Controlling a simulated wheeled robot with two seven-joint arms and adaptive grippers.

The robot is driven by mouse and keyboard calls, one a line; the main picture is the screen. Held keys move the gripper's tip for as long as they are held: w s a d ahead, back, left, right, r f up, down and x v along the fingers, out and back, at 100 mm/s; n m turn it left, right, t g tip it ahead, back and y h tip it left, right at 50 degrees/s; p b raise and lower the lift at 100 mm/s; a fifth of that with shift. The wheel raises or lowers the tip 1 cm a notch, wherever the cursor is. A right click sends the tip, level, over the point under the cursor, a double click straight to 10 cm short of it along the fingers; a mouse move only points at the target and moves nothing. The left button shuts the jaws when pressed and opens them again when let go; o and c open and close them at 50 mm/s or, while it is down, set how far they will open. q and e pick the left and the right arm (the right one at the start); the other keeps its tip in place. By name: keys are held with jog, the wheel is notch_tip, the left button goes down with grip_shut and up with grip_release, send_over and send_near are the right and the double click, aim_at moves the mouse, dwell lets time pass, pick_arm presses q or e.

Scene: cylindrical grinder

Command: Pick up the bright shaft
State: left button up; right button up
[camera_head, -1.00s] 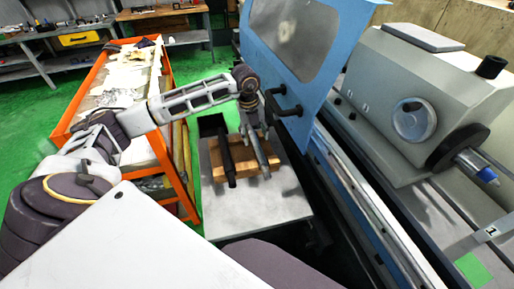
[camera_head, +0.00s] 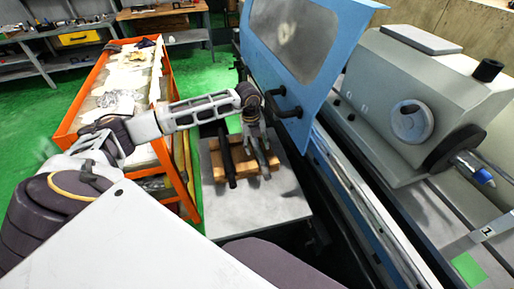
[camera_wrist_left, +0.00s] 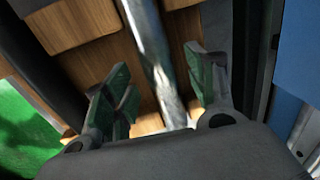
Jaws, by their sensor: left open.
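The bright shaft (camera_wrist_left: 158,55) is a shiny metal bar lying on wooden blocks (camera_wrist_left: 90,20). My left gripper (camera_wrist_left: 157,66) is open, its green-padded fingers on either side of the bright shaft, with a visible gap to each pad. In the head view my left gripper (camera_head: 257,138) points down over the wooden blocks (camera_head: 240,171), and the bright shaft (camera_head: 266,163) is partly hidden by it. A dark shaft (camera_head: 227,160) lies on the same blocks, to the left. My right gripper is not in view.
The blocks stand on a grey table (camera_head: 250,206) with a bare front part. An orange cart (camera_head: 190,190) stands left of it. The grinder's blue door (camera_head: 310,60) with dark handles is close on the right of my left wrist.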

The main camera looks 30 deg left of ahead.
pick_arm(q)
jog(key=shift+w+f, duration=0.1)
jog(key=shift+f, duration=0.6)
grip_shut()
jog(key=shift+w+r, duration=0.15)
jog(key=shift+r, duration=0.05)
